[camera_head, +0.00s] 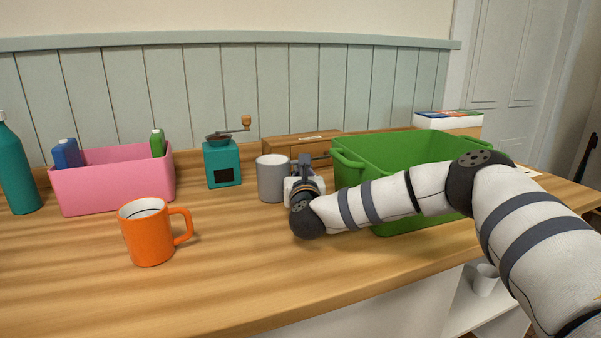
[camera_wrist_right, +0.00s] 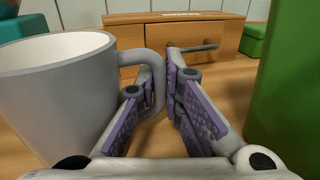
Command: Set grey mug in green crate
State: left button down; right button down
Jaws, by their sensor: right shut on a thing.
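The grey mug (camera_head: 271,180) stands upright on the wooden worktop, left of the green crate. In the right wrist view the mug (camera_wrist_right: 55,90) fills the left side, with its handle towards my fingers. My right gripper (camera_head: 302,170) is at the mug's right side; in the wrist view its purple-padded fingers (camera_wrist_right: 162,92) are shut on the handle. The green crate (camera_head: 405,205) stands just right of the gripper, partly hidden behind my right arm; its inside floor is not visible. My left gripper is not in view.
An orange mug (camera_head: 148,237) stands at front left. A pink bin (camera_head: 115,188) with bottles, a teal bottle (camera_head: 17,175) and a teal grinder (camera_head: 222,165) stand further left and back. A wooden drawer box (camera_head: 285,147) is behind the mug. The front middle worktop is clear.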

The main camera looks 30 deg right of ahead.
jog(key=c, duration=2.1)
grip_release()
jog(key=shift+f, duration=0.15)
jog(key=o, duration=0.4)
